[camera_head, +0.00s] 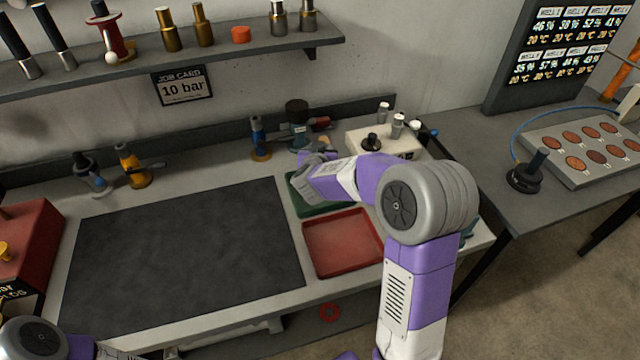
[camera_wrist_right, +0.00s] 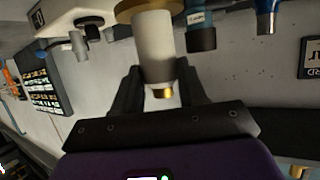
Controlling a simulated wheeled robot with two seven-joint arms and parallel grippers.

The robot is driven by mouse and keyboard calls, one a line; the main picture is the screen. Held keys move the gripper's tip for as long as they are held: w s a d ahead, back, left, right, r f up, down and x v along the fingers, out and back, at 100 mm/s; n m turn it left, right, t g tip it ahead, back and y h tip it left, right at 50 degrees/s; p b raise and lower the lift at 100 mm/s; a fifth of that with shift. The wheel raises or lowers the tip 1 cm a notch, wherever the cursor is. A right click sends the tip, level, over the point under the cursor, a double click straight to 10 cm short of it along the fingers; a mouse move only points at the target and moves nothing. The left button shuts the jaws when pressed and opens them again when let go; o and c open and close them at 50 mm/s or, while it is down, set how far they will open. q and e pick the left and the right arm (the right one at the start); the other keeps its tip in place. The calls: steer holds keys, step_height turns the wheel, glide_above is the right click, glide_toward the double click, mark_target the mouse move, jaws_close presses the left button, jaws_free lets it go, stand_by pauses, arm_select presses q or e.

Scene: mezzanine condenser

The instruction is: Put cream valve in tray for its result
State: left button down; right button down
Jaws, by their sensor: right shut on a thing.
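My right gripper (camera_wrist_right: 160,88) is shut on the cream valve (camera_wrist_right: 153,48), a pale cylinder with a brass tip (camera_wrist_right: 163,92) between the fingers and a brass disc at its far end. In the head view my right gripper (camera_head: 303,184) is over the green tray (camera_head: 310,209); the arm covers much of that tray, and I cannot clearly make out the valve there. A red tray (camera_head: 343,243) lies in front of the green one and looks empty. My left gripper is not in view; only part of my left arm shows at the bottom left.
A blue valve (camera_head: 258,140) and a dark-capped valve (camera_head: 297,115) stand behind the trays. A pale box with fittings (camera_head: 407,145) is right of them. A dark mat (camera_head: 185,250) lies clear on the left, with yellow (camera_head: 131,165) and grey-blue (camera_head: 89,172) valves behind. A job card (camera_head: 182,86) reads 10 bar.

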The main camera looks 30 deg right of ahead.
step_height(320, 180, down, 8)
steer(key=b, duration=0.3)
steer(key=shift+w+r, duration=0.15)
steer(key=shift+r, duration=0.1)
steer(key=c, duration=1.1)
jaws_free()
steer(key=shift+f, duration=0.25)
steer(key=o, duration=0.5)
